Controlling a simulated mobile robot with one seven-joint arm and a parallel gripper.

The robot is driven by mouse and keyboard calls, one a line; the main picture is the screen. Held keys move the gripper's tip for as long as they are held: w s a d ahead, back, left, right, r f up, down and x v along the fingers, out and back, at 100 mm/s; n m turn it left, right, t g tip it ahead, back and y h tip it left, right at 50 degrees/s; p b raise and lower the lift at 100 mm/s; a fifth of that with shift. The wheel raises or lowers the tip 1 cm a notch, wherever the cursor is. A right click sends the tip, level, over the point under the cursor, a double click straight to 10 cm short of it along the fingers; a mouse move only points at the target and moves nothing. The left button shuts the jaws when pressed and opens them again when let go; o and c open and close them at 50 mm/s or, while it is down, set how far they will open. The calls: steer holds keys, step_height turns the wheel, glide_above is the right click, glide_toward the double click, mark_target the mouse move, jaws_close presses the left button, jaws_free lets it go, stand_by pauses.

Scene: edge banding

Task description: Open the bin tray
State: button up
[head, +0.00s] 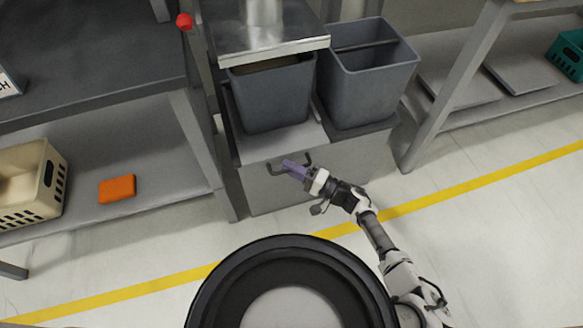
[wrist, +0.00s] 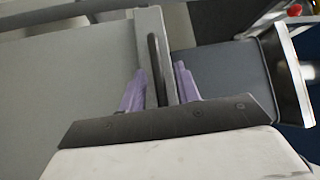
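The bin tray (head: 282,142) is a light grey pull-out with a flat front panel (head: 335,172). It carries a left grey bin (head: 270,98) and a right grey bin (head: 368,85). My gripper (head: 289,167), with purple fingers, is at the handle. In the wrist view my gripper (wrist: 160,72) has one finger on each side of the handle bar (wrist: 155,55), with small gaps showing, so it looks open around it. The fingers hide part of the handle in the head view.
A metal plate (head: 270,45) overhangs the left bin. Grey benches stand on both sides, with table legs (head: 195,130) close to the tray. An orange box (head: 117,189) and a beige crate (head: 30,180) are on the left lower shelf. The floor in front, with a yellow line (head: 480,187), is clear.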

jaws_close()
steer(key=shift+s, duration=0.1)
stand_by(0.3)
